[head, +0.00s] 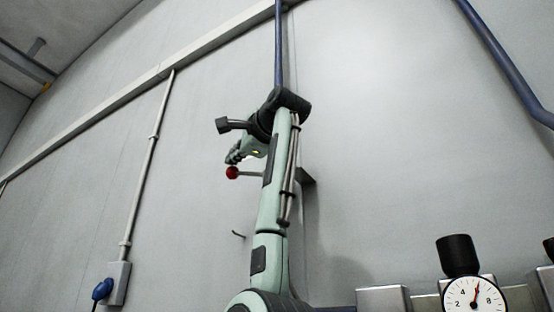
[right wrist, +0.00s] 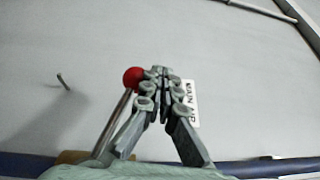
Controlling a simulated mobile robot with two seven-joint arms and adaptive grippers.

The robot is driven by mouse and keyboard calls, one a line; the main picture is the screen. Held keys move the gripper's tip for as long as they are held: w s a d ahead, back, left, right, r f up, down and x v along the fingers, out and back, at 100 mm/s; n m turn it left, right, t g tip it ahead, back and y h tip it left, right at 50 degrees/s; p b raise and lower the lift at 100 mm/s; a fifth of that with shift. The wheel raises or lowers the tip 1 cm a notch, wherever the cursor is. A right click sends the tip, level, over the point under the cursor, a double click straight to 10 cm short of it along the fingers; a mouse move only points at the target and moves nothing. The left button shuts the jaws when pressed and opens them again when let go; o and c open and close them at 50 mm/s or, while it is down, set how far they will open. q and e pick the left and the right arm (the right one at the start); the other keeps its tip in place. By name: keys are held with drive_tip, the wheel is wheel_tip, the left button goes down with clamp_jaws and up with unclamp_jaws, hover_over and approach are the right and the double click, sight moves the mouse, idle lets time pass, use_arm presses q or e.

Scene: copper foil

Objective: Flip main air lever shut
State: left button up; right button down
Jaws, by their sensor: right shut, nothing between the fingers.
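The main air lever is a metal rod (right wrist: 117,113) with a red ball knob (right wrist: 133,77) at its end. In the right wrist view the knob is just left of my right gripper's fingertips (right wrist: 158,72), close beside them; I cannot tell if they touch. The fingers are shut with nothing between them. A white label reading "MAIN AIR" (right wrist: 191,103) is partly hidden behind the fingers. In the head view the red knob also shows (head: 232,173), just below my right gripper (head: 234,156). The lever's pivot is hidden by my arm. My left gripper is not in view.
A blue pipe (head: 279,45) runs down the grey wall behind my arm. A small peg (right wrist: 63,81) sticks out of the wall left of the lever. A pressure gauge (head: 473,295) with a black cap is at lower right. A blue plug (head: 103,289) is at lower left.

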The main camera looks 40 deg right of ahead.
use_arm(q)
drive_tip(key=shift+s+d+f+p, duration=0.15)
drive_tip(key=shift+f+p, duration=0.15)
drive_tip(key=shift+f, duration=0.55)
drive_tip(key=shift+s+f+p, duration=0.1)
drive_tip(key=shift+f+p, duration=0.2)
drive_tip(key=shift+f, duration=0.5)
use_arm(e)
drive_tip(key=shift+w+a+f+n+g, duration=0.1)
drive_tip(key=shift+w+f+n+g, duration=0.1)
drive_tip(key=shift+w+f+g, duration=0.3)
drive_tip(key=shift+w+a+f+n+g, duration=0.1)
drive_tip(key=shift+f+n+g, duration=0.1)
drive_tip(key=shift+f, duration=0.5)
drive_tip(key=shift+r, duration=0.1)
